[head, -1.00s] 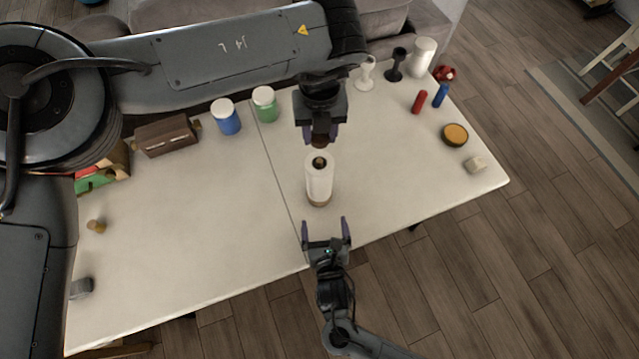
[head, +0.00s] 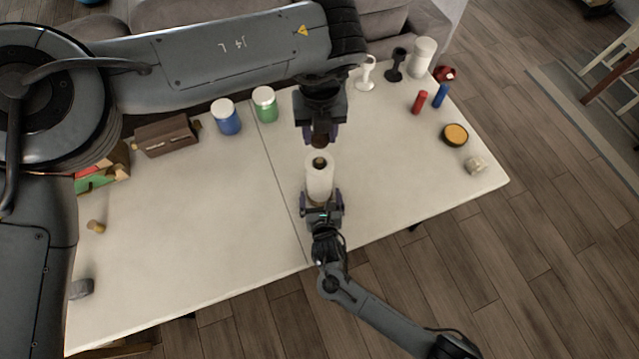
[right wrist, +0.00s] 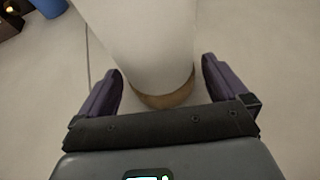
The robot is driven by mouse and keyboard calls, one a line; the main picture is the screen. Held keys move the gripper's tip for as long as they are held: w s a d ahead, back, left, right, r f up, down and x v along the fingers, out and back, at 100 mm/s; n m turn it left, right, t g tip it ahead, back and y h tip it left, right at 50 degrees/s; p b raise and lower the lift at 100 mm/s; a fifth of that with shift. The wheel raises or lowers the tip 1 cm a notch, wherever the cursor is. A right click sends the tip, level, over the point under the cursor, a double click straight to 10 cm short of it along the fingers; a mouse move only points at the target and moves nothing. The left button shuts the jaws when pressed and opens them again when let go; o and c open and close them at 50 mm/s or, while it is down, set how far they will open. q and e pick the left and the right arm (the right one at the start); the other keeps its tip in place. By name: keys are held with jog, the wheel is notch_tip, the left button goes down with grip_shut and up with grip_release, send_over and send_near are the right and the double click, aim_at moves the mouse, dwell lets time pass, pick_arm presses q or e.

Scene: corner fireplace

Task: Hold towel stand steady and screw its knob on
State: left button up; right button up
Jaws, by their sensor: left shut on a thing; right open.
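The towel stand (head: 319,180) is upright near the middle of the table, a white roll with a brown base; its top shows a dark center. It also shows in the right wrist view (right wrist: 150,45), with its brown base (right wrist: 163,97) low between the fingers. My right gripper (head: 321,198) is open at the stand's near side, one finger on each side of it, with gaps showing. My left gripper (head: 320,136) is shut on a small dark brown knob (head: 320,141), just beyond and apart from the stand's top in the picture. The fingers partly hide the knob.
On the white table (head: 190,235), a blue jar (head: 226,120), a green jar (head: 265,106) and a brown box (head: 167,137) stand left of my left gripper. Several small items, including a red cylinder (head: 419,102) and a round tin (head: 455,134), are at the right. The left front is mostly clear.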

jog(key=shift+w+f, duration=0.15)
jog(key=shift+w, duration=0.15)
jog(key=c, duration=1.4)
pick_arm(q)
send_over(320, 161)
jog(key=shift+f, duration=2.45)
jog(key=shift+f, duration=0.9)
jog(key=shift+f, duration=0.55)
